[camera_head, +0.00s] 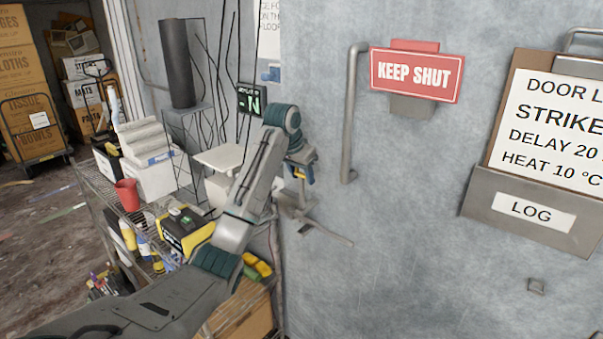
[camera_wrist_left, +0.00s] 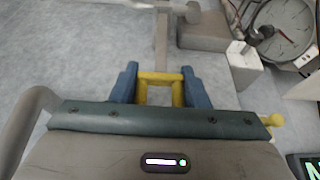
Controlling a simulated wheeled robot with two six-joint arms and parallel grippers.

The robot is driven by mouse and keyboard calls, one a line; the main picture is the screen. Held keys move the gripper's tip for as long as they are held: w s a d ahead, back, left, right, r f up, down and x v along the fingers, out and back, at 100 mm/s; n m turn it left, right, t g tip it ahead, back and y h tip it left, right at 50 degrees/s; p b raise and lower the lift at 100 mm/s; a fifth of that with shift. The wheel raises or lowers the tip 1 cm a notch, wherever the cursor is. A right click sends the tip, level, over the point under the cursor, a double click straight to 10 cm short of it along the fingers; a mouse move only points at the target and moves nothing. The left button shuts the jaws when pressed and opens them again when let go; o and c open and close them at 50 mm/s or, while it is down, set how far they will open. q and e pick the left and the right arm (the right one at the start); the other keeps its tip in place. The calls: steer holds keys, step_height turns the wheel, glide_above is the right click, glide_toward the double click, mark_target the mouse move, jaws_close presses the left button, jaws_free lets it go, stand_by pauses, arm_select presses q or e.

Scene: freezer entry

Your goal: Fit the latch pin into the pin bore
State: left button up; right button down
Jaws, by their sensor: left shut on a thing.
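My left gripper (camera_head: 303,178) has blue fingers and is in front of the grey door's left edge. In the left wrist view the gripper (camera_wrist_left: 161,86) is shut on a yellow piece (camera_wrist_left: 160,76), which looks like the latch pin. In the head view only a little yellow shows at the fingers. Grey latch hardware (camera_head: 325,234) with a slanting bar is just below the gripper. In the left wrist view a grey bar (camera_wrist_left: 161,38) and block (camera_wrist_left: 206,32) lie beyond the fingertips. I cannot make out the pin bore. My right gripper is not in view.
A vertical door handle (camera_head: 350,115) and a red KEEP SHUT sign (camera_head: 417,74) are right of the gripper. A LOG holder (camera_head: 530,212) is farther right. A cluttered shelf with a red cup (camera_head: 127,195) stands left. A round dial (camera_wrist_left: 285,30) shows in the wrist view.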

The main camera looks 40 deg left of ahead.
mark_target(301, 203)
arm_select(q)
steer(key=shift+f, duration=0.75)
steer(key=shift+f+b, duration=0.35)
steer(key=shift+f, duration=0.4)
steer(key=shift+f+b, duration=0.3)
steer(key=shift+f, duration=0.9)
steer(key=shift+f+b, duration=0.3)
steer(key=shift+f, duration=0.95)
steer(key=shift+f, duration=1.4)
steer(key=o, duration=1.2)
steer(key=shift+r+b, duration=0.1)
steer(key=shift+b, duration=0.25)
